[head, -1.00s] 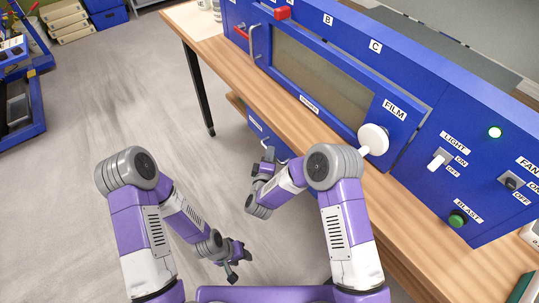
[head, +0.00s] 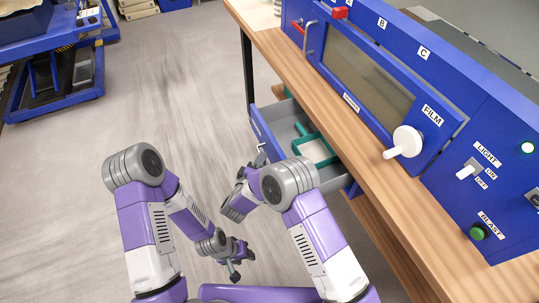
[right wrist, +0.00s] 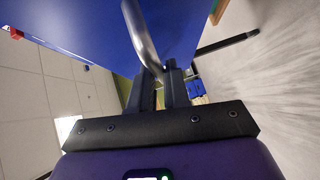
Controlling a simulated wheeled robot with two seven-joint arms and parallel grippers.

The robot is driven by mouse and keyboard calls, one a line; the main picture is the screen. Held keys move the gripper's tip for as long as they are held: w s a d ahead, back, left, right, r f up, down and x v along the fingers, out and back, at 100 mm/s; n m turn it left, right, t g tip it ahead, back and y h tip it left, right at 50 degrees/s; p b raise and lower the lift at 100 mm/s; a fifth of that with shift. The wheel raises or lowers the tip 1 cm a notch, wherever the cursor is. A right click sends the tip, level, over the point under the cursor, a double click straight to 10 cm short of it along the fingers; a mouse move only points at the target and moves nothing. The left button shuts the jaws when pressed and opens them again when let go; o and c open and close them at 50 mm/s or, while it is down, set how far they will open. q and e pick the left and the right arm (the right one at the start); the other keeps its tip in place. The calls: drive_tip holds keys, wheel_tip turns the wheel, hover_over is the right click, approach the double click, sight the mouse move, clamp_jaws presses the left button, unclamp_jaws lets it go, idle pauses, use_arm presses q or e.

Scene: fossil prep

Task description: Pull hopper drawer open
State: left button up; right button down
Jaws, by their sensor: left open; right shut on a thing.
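The hopper drawer (head: 262,134) is blue-fronted with a grey inside and stands well out from under the wooden bench. A green-framed item (head: 315,150) lies inside it. My right gripper (head: 258,160) is at the drawer's front, partly hidden by my own arm. In the right wrist view its fingers (right wrist: 165,88) are shut on the curved metal drawer handle (right wrist: 138,32), close against the blue drawer front (right wrist: 85,25). My left gripper (head: 236,264) is open and empty, low above the floor, apart from the drawer.
The blue cabinet (head: 445,120) with a window, white knob (head: 406,141) and switches stands on the wooden bench (head: 380,185), above the drawer. A blue wheeled cart (head: 65,60) is at the far left. The floor (head: 180,90) left of the drawer is clear.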

drive_tip(key=shift+s+a, duration=0.35)
drive_tip(key=shift+a, duration=0.4)
drive_tip(key=shift+s+a, duration=0.4)
drive_tip(key=shift+a, duration=0.4)
drive_tip(key=shift+s+a, duration=0.35)
drive_tip(key=shift+a, duration=0.4)
drive_tip(key=c, duration=1.2)
unclamp_jaws()
drive_tip(key=shift+o, duration=0.2)
drive_tip(key=shift+r, duration=0.1)
